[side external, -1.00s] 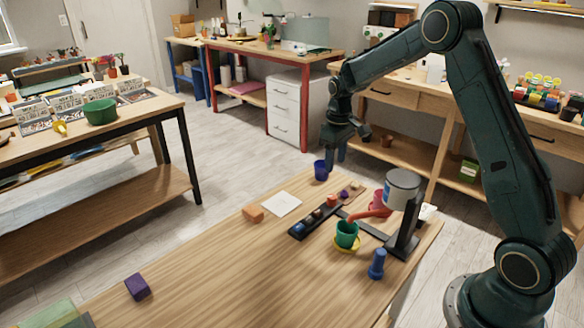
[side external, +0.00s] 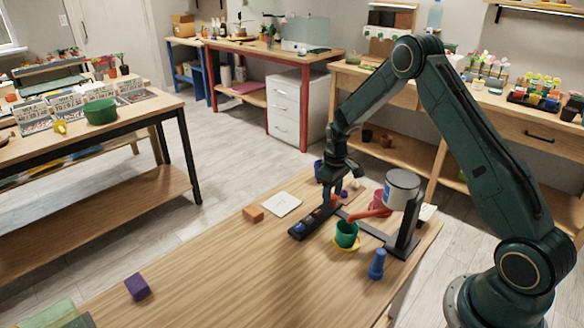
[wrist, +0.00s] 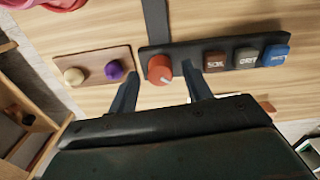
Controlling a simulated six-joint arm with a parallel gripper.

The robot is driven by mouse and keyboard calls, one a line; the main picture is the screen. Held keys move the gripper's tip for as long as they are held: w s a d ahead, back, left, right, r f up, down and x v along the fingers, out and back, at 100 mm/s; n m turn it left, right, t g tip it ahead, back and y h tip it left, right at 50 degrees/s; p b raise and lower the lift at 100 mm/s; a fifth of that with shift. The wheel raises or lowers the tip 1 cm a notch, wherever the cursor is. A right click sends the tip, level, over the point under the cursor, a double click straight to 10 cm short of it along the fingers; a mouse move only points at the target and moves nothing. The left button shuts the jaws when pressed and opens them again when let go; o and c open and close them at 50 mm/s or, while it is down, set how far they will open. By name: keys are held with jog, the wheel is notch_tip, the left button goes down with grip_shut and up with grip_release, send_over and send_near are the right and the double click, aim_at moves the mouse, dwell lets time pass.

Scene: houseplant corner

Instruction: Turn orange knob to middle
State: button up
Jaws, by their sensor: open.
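The orange knob (wrist: 160,69) sits at the left end of a black panel (wrist: 188,51) in the wrist view. A pale pointer mark on it points toward the lower right of that picture. My gripper (wrist: 161,88) is open, with one finger on each side of the knob in this view; I cannot tell whether either touches it. Brown (wrist: 215,61), grey (wrist: 246,58) and blue (wrist: 276,54) buttons follow along the panel. In the side view my gripper (side external: 331,193) is low over the far end of the panel and mostly hides the knob.
A wooden board with a purple knob (wrist: 114,70) and a cream knob (wrist: 74,76) lies beside the panel. A green cup (side external: 346,234), a red pot (side external: 377,204) and a black stand (side external: 403,240) are close by.

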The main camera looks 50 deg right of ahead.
jog(key=shift+f, duration=0.1)
jog(key=c, duration=1)
jog(key=shift+o, duration=0.2)
jog(key=shift+m, duration=0.4)
jog(key=m, duration=0.9)
jog(key=o, duration=1)
jog(key=shift+c, duration=0.2)
